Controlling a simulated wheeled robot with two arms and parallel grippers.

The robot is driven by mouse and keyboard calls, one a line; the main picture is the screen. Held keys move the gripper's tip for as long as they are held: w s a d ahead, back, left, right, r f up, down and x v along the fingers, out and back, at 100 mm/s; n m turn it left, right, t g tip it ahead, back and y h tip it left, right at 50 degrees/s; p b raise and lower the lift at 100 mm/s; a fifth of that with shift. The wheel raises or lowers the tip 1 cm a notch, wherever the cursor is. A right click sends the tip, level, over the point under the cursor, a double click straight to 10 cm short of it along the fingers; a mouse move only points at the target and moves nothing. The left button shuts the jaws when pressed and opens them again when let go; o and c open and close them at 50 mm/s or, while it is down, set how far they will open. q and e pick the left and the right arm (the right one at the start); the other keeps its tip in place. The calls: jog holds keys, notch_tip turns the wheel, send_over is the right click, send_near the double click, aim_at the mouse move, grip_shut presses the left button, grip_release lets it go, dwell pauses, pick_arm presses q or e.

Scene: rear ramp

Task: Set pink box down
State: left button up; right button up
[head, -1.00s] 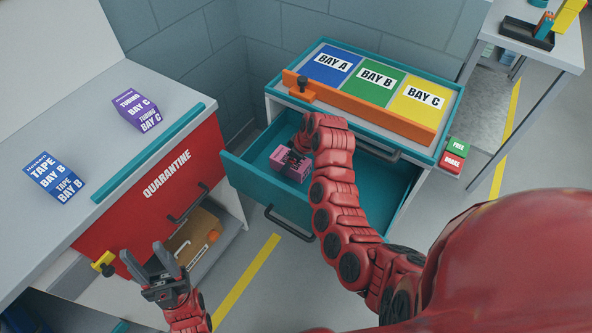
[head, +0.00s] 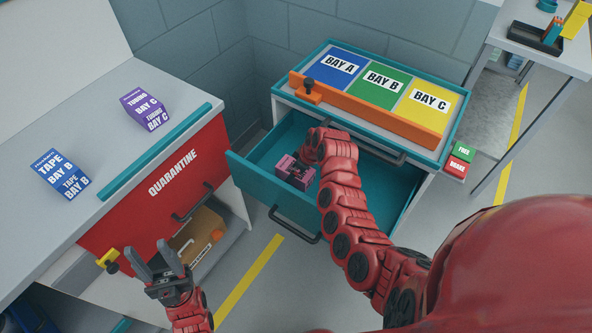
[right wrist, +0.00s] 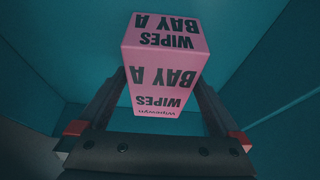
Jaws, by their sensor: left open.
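The pink box (head: 296,180), labelled WIPES BAY A in the right wrist view (right wrist: 165,65), is inside the open teal drawer (head: 255,185), toward its left end. My right gripper (head: 297,170) reaches down into the drawer, with one finger against each side of the box. Whether the box's underside touches the drawer floor is hidden. My left gripper (head: 165,262) is open and empty, in front of the red quarantine cabinet and apart from the box.
The bay tray (head: 383,75) with an orange bar stands above the drawer. A purple box (head: 145,108) and a blue box (head: 62,175) sit on the left counter (head: 120,135). The quarantine front (head: 165,185) is left of the drawer. Drawer space right of my forearm is free.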

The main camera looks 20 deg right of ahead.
jog(key=shift+r, duration=0.15)
jog(key=shift+s+d+r, duration=0.1)
jog(key=shift+r, duration=0.4)
jog(key=v, duration=0.8)
jog(key=shift+b, duration=0.4)
jog(key=shift+p+v, duration=0.8)
jog(key=shift+v, duration=0.45)
jog(key=shift+s+r, duration=0.25)
